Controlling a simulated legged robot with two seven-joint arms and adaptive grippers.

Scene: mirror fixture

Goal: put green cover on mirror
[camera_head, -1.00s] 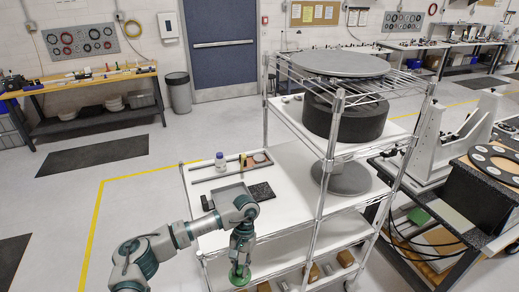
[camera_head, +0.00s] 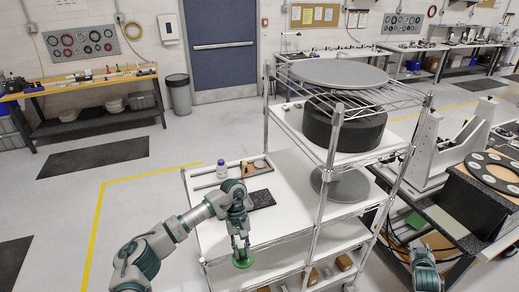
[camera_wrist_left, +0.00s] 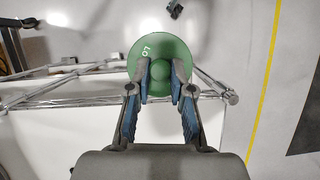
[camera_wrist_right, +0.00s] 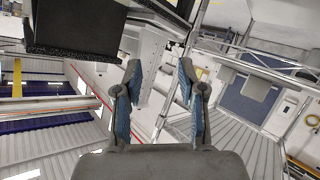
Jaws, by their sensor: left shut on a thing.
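The green cover (camera_head: 243,262) is a round disc held low in front of the wire-rack cart's near edge. My left gripper (camera_head: 241,247) is shut on its raised centre; the cover's round face and white lettering show in the left wrist view (camera_wrist_left: 172,45). My right gripper (camera_head: 423,252) is at the lower right, beside the right-hand cart; in the right wrist view (camera_wrist_right: 158,63) its fingers are apart and empty. I cannot tell which thing is the mirror.
A light-grey fixture (camera_head: 426,148) stands on the right-hand cart.

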